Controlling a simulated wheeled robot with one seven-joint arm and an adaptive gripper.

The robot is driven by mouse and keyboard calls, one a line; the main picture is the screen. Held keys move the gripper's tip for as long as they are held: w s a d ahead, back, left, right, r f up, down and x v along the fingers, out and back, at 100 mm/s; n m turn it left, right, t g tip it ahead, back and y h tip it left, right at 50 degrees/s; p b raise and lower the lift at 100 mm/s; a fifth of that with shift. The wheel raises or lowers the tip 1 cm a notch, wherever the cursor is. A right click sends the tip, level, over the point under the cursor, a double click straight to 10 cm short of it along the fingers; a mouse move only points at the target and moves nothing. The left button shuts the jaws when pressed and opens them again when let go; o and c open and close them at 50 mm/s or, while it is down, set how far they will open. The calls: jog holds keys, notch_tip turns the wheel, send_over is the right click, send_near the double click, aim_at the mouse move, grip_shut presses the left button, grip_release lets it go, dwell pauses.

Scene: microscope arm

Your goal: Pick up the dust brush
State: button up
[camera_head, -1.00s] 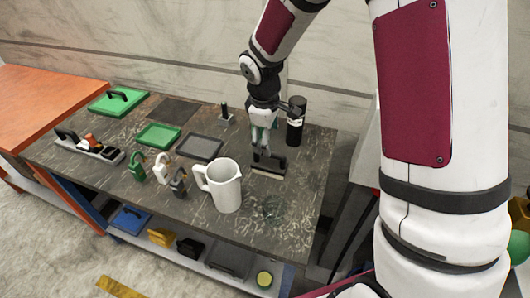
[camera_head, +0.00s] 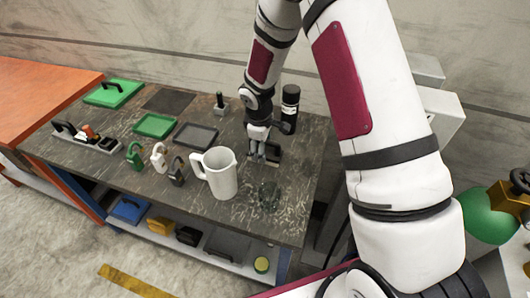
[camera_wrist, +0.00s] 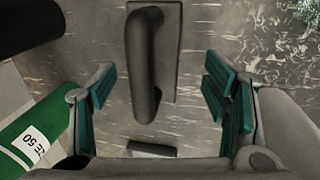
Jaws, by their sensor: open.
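The dust brush (camera_head: 273,152) stands on the dark workbench, with a black upright handle on a flat base. In the wrist view, its dark rounded handle (camera_wrist: 143,62) runs up the picture from the gap between my fingers, over a grey base plate. My gripper (camera_head: 258,151) is at the brush, pointing down, partly covering it in the head view. In the wrist view, my gripper (camera_wrist: 160,88) is open, with green pads on both sides of the handle's near end and visible gaps. I cannot tell how far below the handle is.
A black cylinder (camera_head: 290,97) stands close behind my gripper. A white pitcher (camera_head: 222,180) and a clear glass item (camera_head: 269,196) stand in front. Several padlocks, trays and a small dark-handled item (camera_head: 220,102) are to the left. A green labelled object (camera_wrist: 32,138) shows at wrist-view left.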

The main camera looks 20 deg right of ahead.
jog(key=shift+w+d+f+p, duration=0.1)
jog(key=shift+w+f, duration=0.05)
jog(key=shift+f, duration=0.5)
jog(key=shift+w+d+f+p, duration=0.1)
jog(key=shift+w+d+f, duration=0.1)
jog(key=shift+f, duration=0.45)
jog(key=shift+w+d+f+p, duration=0.1)
jog(key=shift+w+f, duration=0.05)
jog(key=shift+f, duration=0.5)
jog(key=c, duration=1.4)
